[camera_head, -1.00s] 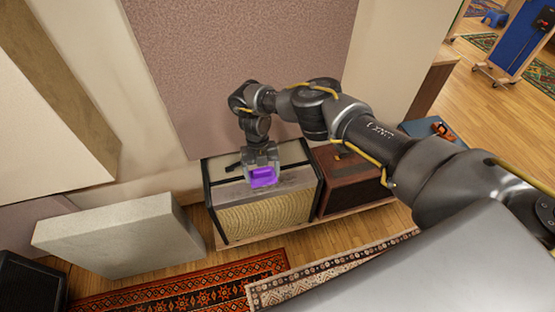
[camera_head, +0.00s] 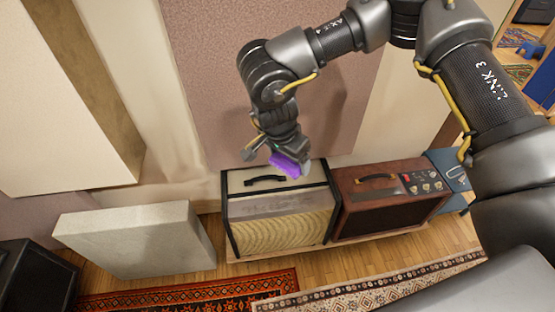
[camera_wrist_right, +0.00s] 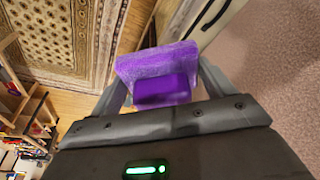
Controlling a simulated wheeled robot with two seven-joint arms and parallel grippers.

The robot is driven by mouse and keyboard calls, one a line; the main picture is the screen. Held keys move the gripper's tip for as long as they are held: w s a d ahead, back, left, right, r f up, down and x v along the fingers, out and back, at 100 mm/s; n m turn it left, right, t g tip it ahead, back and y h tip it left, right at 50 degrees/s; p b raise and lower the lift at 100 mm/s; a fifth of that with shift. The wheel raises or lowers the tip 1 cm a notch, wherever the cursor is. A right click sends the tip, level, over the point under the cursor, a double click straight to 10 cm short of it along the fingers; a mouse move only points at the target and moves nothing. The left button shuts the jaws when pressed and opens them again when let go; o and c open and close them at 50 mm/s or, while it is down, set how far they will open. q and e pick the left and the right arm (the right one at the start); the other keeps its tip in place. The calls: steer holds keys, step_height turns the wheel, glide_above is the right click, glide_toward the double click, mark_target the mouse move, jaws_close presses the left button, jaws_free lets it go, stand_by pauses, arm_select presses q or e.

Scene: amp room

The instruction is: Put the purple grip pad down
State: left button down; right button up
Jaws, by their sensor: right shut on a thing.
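The purple grip pad (camera_head: 285,164) is held in my right gripper (camera_head: 278,156), above the top rear of the cream amp (camera_head: 290,203). It hides a little of the amp's back edge in the head view. In the right wrist view the pad (camera_wrist_right: 157,72) sits between the two fingers, with a fuzzy lighter face and a smooth darker purple block. I cannot tell whether the pad touches the amp. My left gripper is not in view.
A red-brown amp (camera_head: 385,215) with a handle and knobs stands right of the cream amp. A blue case (camera_head: 447,172) is at its far side. A grey panel (camera_head: 135,240) leans at left. The wall panel (camera_head: 225,90) rises behind. Patterned rugs (camera_head: 190,292) lie in front.

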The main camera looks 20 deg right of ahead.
mark_target(292, 172)
steer(key=s+n, duration=0.1)
steer(key=n, duration=0.1)
steer(key=s+r+n, duration=0.1)
steer(key=s+n, duration=0.1)
steer(key=s+n+t+y, duration=0.1)
steer(key=n, duration=0.1)
steer(key=shift+s+a+r, duration=0.25)
steer(key=shift+a+r, duration=0.05)
steer(key=shift+r, duration=0.05)
steer(key=s+a+f+n+b, duration=0.2)
steer(key=s+a+f+b, duration=0.1)
steer(key=f+b, duration=0.3)
steer(key=s+a+f+n+y+b, duration=0.1)
steer(key=s+a+f+n+b, duration=0.2)
steer(key=a+f+b, duration=0.2)
step_height(292, 172, down, 4)
steer(key=shift+s+a+r+y+b, duration=0.1)
steer(key=shift+s+a+y+b, duration=0.15)
steer(key=shift+b, duration=0.6)
